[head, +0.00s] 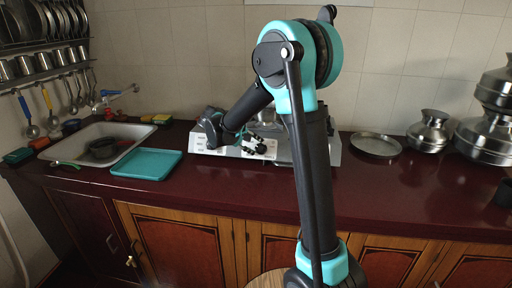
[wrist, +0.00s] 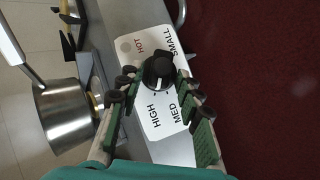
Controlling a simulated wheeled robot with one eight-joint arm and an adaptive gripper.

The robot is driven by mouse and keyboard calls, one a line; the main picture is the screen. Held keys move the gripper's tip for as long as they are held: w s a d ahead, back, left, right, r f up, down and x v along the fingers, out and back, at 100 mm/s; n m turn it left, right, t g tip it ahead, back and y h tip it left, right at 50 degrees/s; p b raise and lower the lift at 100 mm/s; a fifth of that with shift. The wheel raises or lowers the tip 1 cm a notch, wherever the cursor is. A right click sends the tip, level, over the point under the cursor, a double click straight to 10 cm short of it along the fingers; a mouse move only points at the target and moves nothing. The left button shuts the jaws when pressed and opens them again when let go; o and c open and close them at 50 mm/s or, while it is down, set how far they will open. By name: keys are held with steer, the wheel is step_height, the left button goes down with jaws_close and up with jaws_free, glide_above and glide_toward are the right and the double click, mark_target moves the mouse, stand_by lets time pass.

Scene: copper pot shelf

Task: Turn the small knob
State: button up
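The small knob (wrist: 158,72) is round and black with a pale mark. My gripper (wrist: 157,78) has green fingers with black tips, spread to either side of the knob. The fingers look open, with a narrow gap at each side; I see no clear contact.
A steel pot (wrist: 62,118) stands on the stove, left of my fingers in the wrist view. A teal tray (head: 146,163) and the sink (head: 90,138) are at left. A steel plate (head: 376,145) and pots (head: 428,132) are at right. The counter front is clear.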

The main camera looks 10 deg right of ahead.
steer(key=shift+a, duration=0.1)
steer(key=v, duration=1.2)
